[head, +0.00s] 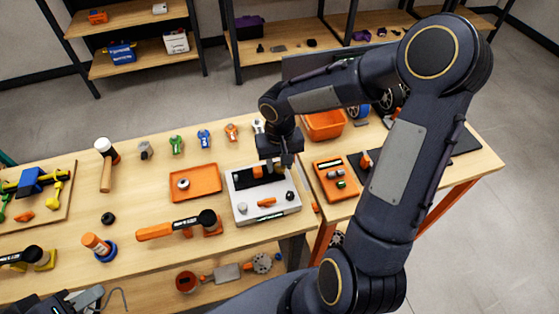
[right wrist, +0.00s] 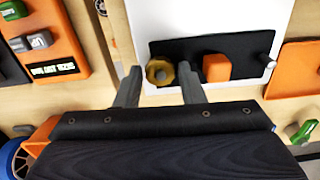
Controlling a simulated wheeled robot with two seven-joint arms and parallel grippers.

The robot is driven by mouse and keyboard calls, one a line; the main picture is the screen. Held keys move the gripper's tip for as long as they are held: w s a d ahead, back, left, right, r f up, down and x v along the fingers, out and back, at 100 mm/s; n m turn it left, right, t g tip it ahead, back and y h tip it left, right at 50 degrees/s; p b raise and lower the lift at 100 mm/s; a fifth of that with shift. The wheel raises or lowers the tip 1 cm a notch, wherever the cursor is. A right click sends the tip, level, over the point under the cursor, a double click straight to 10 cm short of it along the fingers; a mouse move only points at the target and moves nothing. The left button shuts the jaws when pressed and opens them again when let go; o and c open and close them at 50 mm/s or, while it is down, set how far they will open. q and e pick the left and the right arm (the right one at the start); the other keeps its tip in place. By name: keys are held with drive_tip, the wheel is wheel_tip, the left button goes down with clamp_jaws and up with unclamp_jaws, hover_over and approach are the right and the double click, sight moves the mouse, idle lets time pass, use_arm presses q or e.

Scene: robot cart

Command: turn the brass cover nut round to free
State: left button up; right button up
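The brass cover nut (right wrist: 160,72) sits on the black panel (right wrist: 205,46) of a white unit (right wrist: 262,18) in the right wrist view. My right gripper (right wrist: 158,80) is open, with one finger on either side of the nut and a visible gap to each. In the head view my right gripper (head: 281,162) reaches down over the white unit (head: 240,217), and its fingers largely hide the nut. My left gripper (head: 92,300) is partly visible at the lower left, away from the unit.
An orange tray (head: 208,193) lies left of the unit, and an orange-handled tool (head: 160,231) lies in front of it. An orange box with buttons (head: 324,165) is just right of the unit. Several tools stand along the table's back edge.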

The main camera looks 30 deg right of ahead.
clamp_jaws()
drive_tip(key=shift+r, duration=0.15)
drive_tip(key=shift+r+p, duration=0.95)
drive_tip(key=shift+r, duration=0.45)
drive_tip(key=shift+r, duration=0.1)
drive_tip(key=shift+r+p, duration=0.5)
drive_tip(key=shift+r, duration=0.15)
